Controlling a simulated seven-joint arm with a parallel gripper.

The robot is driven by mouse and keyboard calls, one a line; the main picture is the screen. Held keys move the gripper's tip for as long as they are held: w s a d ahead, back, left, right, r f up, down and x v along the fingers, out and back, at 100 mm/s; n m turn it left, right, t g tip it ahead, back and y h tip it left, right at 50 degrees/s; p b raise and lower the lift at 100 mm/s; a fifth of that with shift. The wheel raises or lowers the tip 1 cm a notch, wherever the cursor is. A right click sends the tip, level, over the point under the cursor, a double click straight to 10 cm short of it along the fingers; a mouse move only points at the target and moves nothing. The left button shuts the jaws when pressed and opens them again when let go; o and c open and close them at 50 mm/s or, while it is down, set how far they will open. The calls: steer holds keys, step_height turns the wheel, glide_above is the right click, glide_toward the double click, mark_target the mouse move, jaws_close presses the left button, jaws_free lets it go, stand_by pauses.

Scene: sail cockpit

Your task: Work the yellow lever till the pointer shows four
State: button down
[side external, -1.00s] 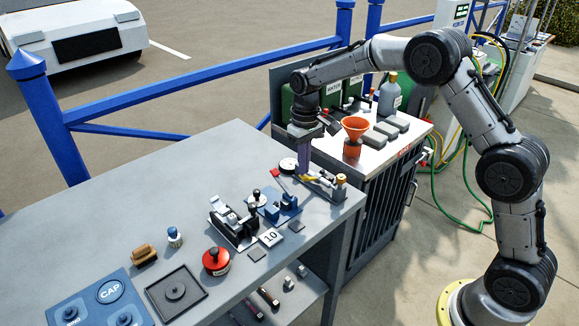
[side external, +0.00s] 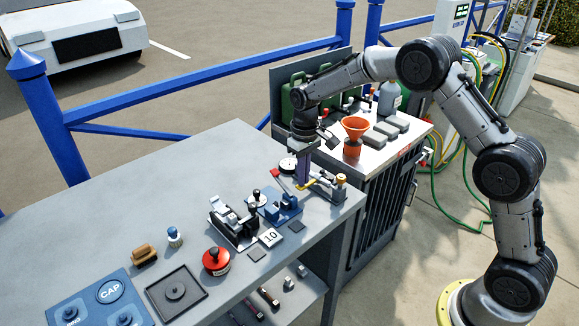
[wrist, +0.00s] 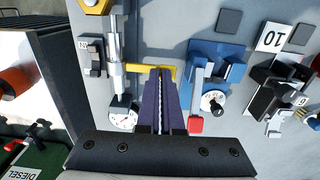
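The yellow lever (wrist: 138,68) reaches right from the silver cylinder (wrist: 116,50) of a small pump-like device in the wrist view. In the side view the lever (side external: 302,186) shows beside my gripper's tip. My gripper (wrist: 160,72) points down with its purple fingers together, their tips over or against the lever; contact is not clear. In the side view my gripper (side external: 304,184) is at the table's far right corner. The round white dial (wrist: 123,118) sits at the device's end, left of my fingers; it shows a small pointer, but its number cannot be read.
A blue clamp fixture (wrist: 222,68) with a red-tipped handle (wrist: 195,125) stands close right of my fingers. A black clamp (side external: 234,222) and a "10" card (side external: 270,237) are further left in the side view. An orange funnel (side external: 354,127) stands on the neighbouring cabinet.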

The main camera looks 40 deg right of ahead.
steer(key=shift+r, duration=3.35)
steer(key=s+a+r+t, duration=0.1)
steer(key=s+r+t, duration=0.1)
steer(key=s+r, duration=0.55)
steer(key=s+r+t, duration=0.2)
steer(key=s+r, duration=0.3)
steer(key=r, duration=0.5)
steer(key=s+t, duration=0.2)
steer(key=s, duration=1.2)
steer(key=s+f, duration=0.7)
steer(key=shift+a+f, duration=0.2)
steer(key=shift+a, duration=0.05)
